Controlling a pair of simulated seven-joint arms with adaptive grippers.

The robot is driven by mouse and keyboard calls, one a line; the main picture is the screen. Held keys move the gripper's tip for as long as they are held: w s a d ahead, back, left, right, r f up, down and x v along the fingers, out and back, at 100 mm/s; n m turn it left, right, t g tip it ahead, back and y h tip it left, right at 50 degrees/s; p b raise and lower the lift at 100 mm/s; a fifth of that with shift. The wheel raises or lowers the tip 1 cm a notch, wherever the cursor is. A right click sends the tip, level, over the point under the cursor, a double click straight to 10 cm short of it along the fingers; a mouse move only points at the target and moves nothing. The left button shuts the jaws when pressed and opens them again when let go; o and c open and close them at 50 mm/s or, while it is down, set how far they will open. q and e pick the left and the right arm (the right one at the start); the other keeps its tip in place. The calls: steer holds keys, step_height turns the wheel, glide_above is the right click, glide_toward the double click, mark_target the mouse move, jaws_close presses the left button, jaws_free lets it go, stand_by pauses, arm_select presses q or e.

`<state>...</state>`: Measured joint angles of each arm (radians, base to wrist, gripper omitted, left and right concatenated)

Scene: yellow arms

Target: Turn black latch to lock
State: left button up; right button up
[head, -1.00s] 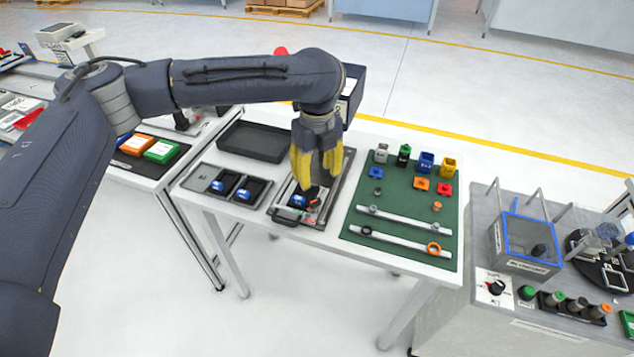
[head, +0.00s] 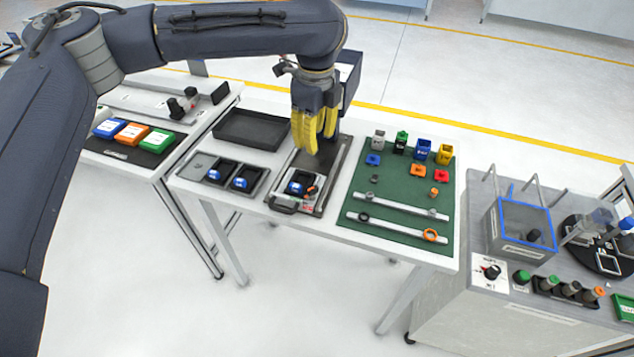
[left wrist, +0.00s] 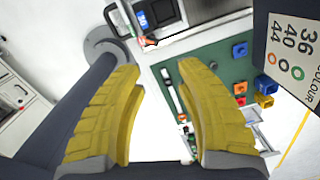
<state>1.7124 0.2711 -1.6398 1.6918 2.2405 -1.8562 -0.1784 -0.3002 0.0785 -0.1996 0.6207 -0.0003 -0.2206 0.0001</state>
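A fixture board (head: 333,172) with a grey frame lies in the middle of the table. Near its front sits a small unit with a blue part (head: 296,188), black pieces and small red bits. The unit also shows at the top of the left wrist view, with its blue part (left wrist: 142,18) beside a dark block. The black latch is too small to tell apart from the other black pieces. My left gripper (head: 314,150), with yellow fingers, is above the rear of the board, clear of the unit. In the left wrist view my left gripper (left wrist: 158,66) has its fingers wide apart and empty. My right gripper is out of view.
An empty black tray (head: 250,136) and a two-pocket tray (head: 262,190) with blue parts lie left of the board. A green mat (head: 398,190) with coloured blocks and white bars lies to the right.

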mark_target(317, 186)
arm_select(q)
steer(key=f+n, duration=0.4)
steer(key=f, duration=0.1)
steer(key=f+n, duration=0.5)
steer(key=f, duration=0.1)
steer(key=f+n, duration=0.4)
steer(key=f, duration=0.1)
steer(key=shift+s+d+f+g, duration=0.1)
steer(key=shift+d+f+g, duration=0.1)
steer(key=shift+d+g, duration=0.1)
stand_by(0.3)
jaws_close()
stand_by(0.4)
